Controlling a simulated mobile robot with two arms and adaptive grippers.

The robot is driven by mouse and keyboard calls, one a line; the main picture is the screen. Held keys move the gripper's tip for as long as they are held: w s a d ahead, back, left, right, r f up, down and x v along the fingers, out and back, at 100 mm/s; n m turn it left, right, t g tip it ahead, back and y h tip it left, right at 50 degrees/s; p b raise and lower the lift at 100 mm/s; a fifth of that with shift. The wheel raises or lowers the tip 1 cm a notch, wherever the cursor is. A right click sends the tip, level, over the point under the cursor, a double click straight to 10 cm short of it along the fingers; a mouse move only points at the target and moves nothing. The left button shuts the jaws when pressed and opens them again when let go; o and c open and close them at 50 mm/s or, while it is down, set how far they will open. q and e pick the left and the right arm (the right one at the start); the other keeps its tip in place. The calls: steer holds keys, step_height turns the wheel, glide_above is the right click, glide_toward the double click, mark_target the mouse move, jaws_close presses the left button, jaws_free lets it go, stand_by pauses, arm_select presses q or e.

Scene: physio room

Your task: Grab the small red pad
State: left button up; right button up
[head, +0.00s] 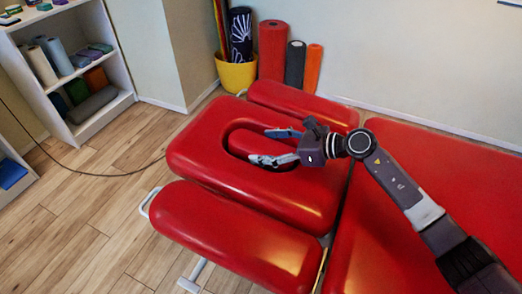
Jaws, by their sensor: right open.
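Several red pads make up the end of a treatment table. The middle pad (200,152) has an oval hole. A long rounded pad (235,235) lies on its near side, and a narrower pad (305,102) lies on its far side. My left gripper is out of view.
The large red table section (400,175) is at the right, under my right arm. A yellow pot (236,73) with rolled mats stands by the wall, beside upright red, dark and orange rolls. A white shelf (105,115) is at the left.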

steer(key=c, duration=1)
steer(key=shift+r, duration=0.15)
